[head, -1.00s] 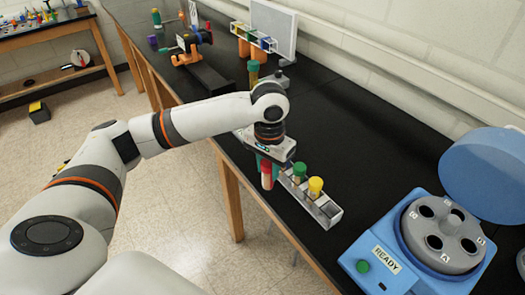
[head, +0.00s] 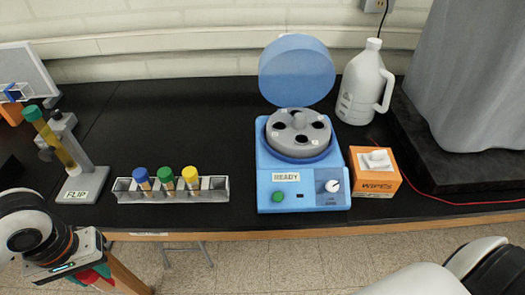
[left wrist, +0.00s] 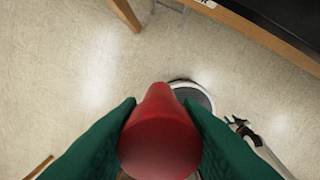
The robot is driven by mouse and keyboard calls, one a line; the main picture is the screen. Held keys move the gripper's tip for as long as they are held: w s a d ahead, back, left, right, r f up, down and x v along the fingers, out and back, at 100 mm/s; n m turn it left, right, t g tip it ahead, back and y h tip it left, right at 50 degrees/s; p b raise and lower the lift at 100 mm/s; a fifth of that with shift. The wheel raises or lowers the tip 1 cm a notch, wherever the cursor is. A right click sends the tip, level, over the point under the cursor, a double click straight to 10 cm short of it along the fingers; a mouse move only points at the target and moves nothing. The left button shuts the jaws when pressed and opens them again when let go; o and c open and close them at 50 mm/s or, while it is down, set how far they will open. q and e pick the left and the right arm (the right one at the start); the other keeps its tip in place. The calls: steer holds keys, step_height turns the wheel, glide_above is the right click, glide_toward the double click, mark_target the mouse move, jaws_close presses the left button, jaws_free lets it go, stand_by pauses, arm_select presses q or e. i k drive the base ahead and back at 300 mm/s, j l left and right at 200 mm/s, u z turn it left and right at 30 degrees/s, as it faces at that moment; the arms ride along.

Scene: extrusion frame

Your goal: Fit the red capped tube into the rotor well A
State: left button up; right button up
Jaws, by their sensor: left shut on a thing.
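My left gripper (head: 92,276) is at the lower left of the head view, in front of the bench edge. It is shut on the red capped tube; the red cap (left wrist: 160,135) sits between the two green finger pads in the left wrist view. Most of the tube is hidden there and by my wrist in the head view. The centrifuge (head: 270,190) stands right of centre on the bench with its lid (head: 297,68) raised. Its grey rotor (head: 299,122) has several dark open wells; their letters are too small to read. My right gripper is out of view.
A rack (head: 216,190) holds blue, green and yellow capped tubes between my left gripper and the centrifuge. A FLIP stand (head: 88,180) with a tilted green-capped tube is at left. A wipes box (head: 373,178) and white jug (head: 364,88) stand right of the centrifuge.

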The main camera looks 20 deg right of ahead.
mark_target(300, 133)
steer(key=j+z, duration=0.25)
steer(key=z, duration=0.15)
steer(key=j+z, duration=0.5)
steer(key=z, duration=0.25)
